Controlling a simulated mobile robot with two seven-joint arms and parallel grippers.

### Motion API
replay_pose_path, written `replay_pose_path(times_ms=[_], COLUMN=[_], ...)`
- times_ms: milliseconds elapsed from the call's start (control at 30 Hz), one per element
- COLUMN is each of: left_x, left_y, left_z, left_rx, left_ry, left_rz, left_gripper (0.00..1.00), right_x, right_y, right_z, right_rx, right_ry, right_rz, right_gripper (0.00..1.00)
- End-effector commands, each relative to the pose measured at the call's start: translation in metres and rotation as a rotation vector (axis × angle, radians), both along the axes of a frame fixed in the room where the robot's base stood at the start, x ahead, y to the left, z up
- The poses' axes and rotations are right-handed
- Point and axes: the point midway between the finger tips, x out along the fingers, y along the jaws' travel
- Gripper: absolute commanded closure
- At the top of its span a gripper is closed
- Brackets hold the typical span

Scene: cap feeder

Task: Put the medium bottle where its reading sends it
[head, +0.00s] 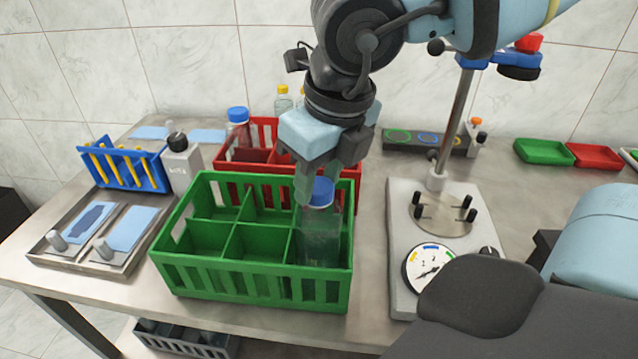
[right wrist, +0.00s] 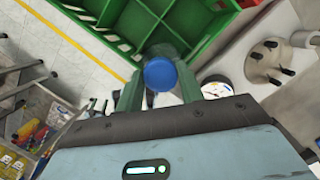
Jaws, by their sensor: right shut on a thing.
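A clear bottle with a blue cap (head: 320,240) stands upright in the front right part of the green crate (head: 250,285); its base is hidden by the crate's front wall. My right gripper (head: 318,185) comes down from above and is shut on this bottle near its cap. In the right wrist view the blue cap (right wrist: 160,75) sits between the fingers. The tester (head: 402,240) at right has a round dial (head: 430,268) with coloured arcs; I cannot tell its reading reliably. My left gripper is not in view.
Small green (head: 543,152) and red (head: 594,156) trays lie back right.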

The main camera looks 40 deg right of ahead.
Motion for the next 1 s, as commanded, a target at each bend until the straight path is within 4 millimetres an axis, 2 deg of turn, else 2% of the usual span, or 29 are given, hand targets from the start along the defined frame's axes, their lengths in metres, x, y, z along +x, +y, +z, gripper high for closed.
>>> replay_pose_path(times_ms=[133, 567, 600, 733, 1000], left_x=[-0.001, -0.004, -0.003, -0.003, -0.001], left_y=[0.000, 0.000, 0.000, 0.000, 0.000], left_z=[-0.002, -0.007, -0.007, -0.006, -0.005], left_rx=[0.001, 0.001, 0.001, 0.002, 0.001], left_ry=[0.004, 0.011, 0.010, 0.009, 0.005], left_rz=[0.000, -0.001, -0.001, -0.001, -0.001], left_gripper=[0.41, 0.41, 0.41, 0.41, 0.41], right_x=[0.000, 0.000, 0.000, 0.000, 0.000], right_y=[0.000, 0.000, 0.000, 0.000, 0.000], right_z=[-0.013, -0.018, -0.018, -0.017, -0.017], right_rx=[0.002, 0.002, 0.001, 0.001, 0.001], right_ry=[-0.001, -0.002, 0.000, 0.000, 0.000], right_rz=[0.000, 0.000, 0.000, 0.000, 0.000], right_gripper=[0.83, 0.83, 0.59, 0.42, 0.41])
